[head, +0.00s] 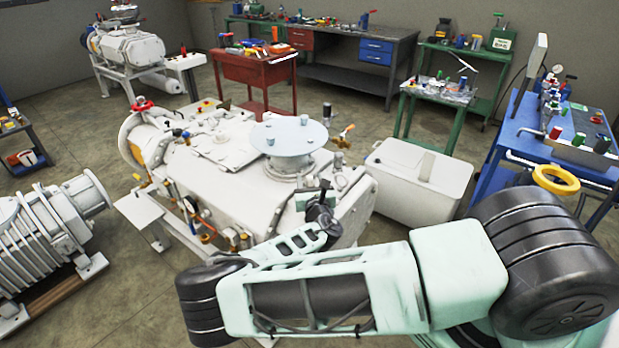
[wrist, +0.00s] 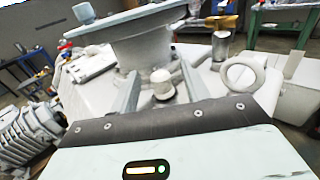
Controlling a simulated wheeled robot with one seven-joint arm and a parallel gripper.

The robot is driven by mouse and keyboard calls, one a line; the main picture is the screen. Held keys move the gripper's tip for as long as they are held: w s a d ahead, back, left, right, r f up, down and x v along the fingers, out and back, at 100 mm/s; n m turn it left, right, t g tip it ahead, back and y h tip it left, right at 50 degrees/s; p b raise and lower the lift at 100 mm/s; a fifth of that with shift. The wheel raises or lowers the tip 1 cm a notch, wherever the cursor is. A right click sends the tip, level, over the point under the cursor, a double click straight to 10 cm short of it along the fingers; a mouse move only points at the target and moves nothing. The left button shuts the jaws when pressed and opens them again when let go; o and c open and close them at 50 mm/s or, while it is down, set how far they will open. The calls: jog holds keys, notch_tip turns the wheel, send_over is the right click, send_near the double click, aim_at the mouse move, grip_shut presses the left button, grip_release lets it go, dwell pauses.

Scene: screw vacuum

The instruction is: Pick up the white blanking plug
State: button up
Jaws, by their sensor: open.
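The white blanking plug (wrist: 161,84) shows in the wrist view as a small, pale, round-topped cylinder on the machine's top, just below the wide round flange (wrist: 145,42). My gripper (wrist: 161,80) is open, with one finger on each side of the plug in the picture. A gap shows between the plug and each finger. I cannot tell how far the fingertips reach down beside it. In the head view my gripper (head: 322,192) is over the near right end of the white vacuum machine (head: 245,200), and I cannot make out the plug there.
A grey lifting ring (wrist: 243,73) and a metal cylinder (wrist: 221,48) stand to the right of the fingers. The flange (head: 290,138) rises close behind. A white box (head: 418,180) and a blue cart (head: 525,125) are to the right.

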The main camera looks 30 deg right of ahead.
jog(key=shift+x, duration=0.9)
jog(key=shift+c, duration=0.3)
grip_shut()
